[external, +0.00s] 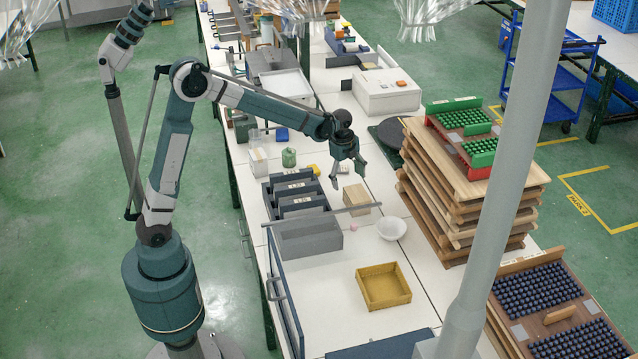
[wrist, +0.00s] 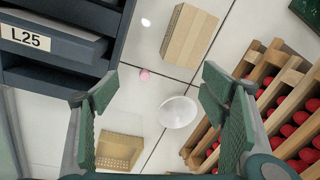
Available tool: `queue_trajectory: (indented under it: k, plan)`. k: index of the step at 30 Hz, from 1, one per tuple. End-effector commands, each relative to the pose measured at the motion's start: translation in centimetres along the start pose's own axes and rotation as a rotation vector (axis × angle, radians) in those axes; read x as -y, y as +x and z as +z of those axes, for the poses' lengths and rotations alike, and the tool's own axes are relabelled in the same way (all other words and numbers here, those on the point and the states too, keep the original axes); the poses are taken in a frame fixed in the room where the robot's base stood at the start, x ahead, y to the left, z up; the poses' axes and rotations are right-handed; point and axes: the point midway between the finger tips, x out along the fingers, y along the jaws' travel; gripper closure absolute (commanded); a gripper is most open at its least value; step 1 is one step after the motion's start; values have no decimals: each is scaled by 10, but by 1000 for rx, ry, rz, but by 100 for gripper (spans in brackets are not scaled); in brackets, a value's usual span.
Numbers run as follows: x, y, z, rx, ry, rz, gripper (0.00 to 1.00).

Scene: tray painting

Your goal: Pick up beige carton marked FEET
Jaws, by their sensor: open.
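A beige carton (external: 356,197) stands on the white bench, to the right of the dark drawer units. In the wrist view the carton (wrist: 190,36) is at the top, a little right of centre, beyond the fingertips. I cannot read any marking on it. My gripper (external: 348,177) is open and empty, pointing down above the bench near the carton and apart from it. In the wrist view my gripper (wrist: 160,92) shows its green-padded fingers wide apart, with bare bench and a white bowl between them.
The white bowl (external: 391,228) and a small pink item (external: 353,226) are near the carton. Dark drawer units (external: 294,190) and a grey bin (external: 308,238) lie left. Stacked wooden trays (external: 470,215) rise right. A yellow tray (external: 383,286) is in front, with free bench around it.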

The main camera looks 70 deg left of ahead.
Motion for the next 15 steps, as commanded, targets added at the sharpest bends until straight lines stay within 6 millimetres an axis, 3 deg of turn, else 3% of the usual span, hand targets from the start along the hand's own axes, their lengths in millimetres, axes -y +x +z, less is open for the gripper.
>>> queue_trajectory:
  k: [15]
  plan:
    - [56, 88, 25, 6, 225, 92, 28]
